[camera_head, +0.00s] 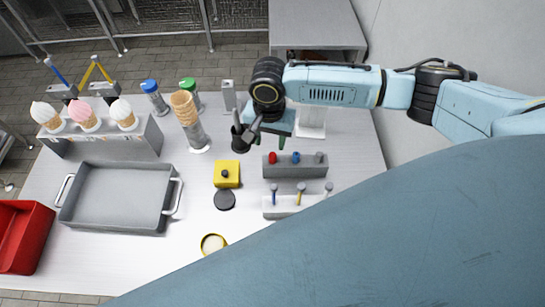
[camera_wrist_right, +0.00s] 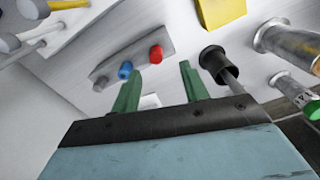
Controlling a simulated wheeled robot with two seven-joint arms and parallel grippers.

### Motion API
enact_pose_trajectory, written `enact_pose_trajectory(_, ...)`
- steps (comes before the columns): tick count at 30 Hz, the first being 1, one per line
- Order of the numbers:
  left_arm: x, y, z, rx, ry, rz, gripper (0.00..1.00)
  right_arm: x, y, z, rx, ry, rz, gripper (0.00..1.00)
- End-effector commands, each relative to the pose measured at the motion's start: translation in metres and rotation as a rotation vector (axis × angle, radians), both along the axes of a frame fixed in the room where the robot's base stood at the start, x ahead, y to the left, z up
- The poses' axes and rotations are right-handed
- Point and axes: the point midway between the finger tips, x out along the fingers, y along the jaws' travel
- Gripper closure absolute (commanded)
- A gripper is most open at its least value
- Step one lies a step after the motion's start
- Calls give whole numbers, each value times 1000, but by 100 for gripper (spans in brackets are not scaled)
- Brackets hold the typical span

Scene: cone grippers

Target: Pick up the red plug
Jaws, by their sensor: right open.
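The red plug (camera_head: 273,158) stands at the left end of a grey block (camera_head: 293,170) on the table, beside a blue plug (camera_head: 295,158) and a grey plug (camera_head: 319,157). In the right wrist view the red plug (camera_wrist_right: 156,54) shows beyond my fingertips, near the middle, with the blue plug (camera_wrist_right: 125,70) to its left. My right gripper (camera_head: 270,138) is open and empty, a little behind and above the block. Its two green fingers (camera_wrist_right: 160,82) are apart in the wrist view, and neither touches a plug. My left gripper is not in view.
A black cup holding a utensil (camera_head: 240,140) stands close to the left of my right gripper. A yellow box (camera_head: 227,173) and a black disc (camera_head: 224,199) lie left of the block. A white rack (camera_head: 282,206) with several tools is in front. A grey tray (camera_head: 115,198) is farther left.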

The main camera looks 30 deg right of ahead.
Motion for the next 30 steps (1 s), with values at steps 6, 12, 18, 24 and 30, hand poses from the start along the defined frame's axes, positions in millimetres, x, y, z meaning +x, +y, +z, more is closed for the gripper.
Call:
enact_pose_trajectory(6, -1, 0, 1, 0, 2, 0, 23, -5, -7, -32, -2, 2, -2, 55)
enact_pose_trajectory(12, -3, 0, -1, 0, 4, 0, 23, -5, -6, -49, -1, 1, -1, 55)
enact_pose_trajectory(18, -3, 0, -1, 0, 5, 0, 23, -4, -6, -49, 0, 0, 0, 55)
enact_pose_trajectory(24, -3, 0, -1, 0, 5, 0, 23, -5, -6, -49, 0, 0, 0, 80)
enact_pose_trajectory(30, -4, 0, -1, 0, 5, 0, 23, -4, -6, -49, 0, 0, 0, 100)
